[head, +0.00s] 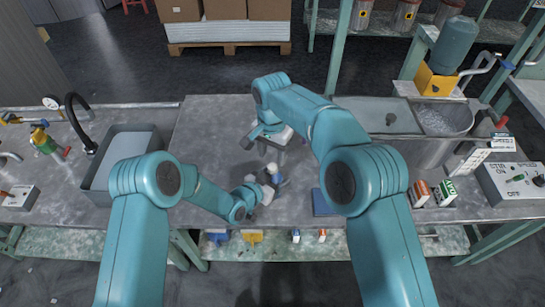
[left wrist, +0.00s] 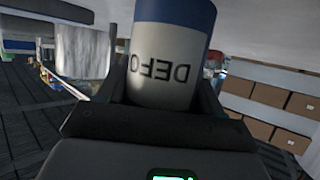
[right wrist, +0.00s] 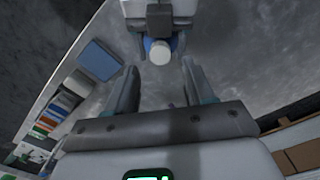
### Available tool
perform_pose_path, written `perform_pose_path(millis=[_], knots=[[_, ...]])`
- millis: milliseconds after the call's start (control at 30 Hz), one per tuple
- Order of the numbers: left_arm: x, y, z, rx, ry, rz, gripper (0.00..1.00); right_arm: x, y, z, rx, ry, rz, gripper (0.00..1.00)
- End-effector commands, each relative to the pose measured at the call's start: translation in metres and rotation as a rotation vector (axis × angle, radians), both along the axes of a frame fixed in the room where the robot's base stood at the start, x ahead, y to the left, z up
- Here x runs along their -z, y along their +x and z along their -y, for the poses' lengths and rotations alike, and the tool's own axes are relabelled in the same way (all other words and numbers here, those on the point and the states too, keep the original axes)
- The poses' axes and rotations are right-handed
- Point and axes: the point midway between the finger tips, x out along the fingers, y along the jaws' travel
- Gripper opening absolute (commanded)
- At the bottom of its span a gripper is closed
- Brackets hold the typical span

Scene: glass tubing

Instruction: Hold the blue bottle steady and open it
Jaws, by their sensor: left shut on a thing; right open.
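The blue bottle (head: 278,181) stands at the middle of the grey bench in the head view. In the left wrist view its white label (left wrist: 165,50) with dark letters and a blue band fill the space between the fingers. My left gripper (head: 262,192) is shut on the bottle's body from the side. In the right wrist view the bottle's white cap (right wrist: 160,52) points toward the camera. My right gripper (right wrist: 160,88) is open and empty, with the cap beyond its fingertips and apart from them. In the head view, the right gripper (head: 272,152) is beside and above the bottle.
A flat blue pad (head: 323,203) lies on the bench to the right of the bottle. A sink basin (head: 100,190) is at the left. Small boxes (head: 420,192) and a control box (head: 512,182) stand at the right. The bench around the bottle is mostly clear.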

Motion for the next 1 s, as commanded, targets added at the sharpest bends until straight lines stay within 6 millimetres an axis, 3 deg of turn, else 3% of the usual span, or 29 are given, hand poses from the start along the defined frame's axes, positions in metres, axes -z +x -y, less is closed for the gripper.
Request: perform_pose_path(millis=[133,267,700,1000], knots=[[0.000,0.000,0.000,0.000,0.000,0.000,0.00,-0.021,0.001,-0.001,0.164,0.002,0.004,0.53],[0.000,0.000,0.000,0.000,0.000,0.000,0.00,-0.029,0.000,0.000,0.257,-0.001,0.001,0.53],[0.000,0.000,0.000,0.000,0.000,0.000,0.00,0.035,0.000,0.000,0.264,-0.001,0.000,0.53],[0.000,0.000,0.000,0.000,0.000,0.000,0.00,0.049,0.000,0.000,0.264,0.000,0.001,0.53]])
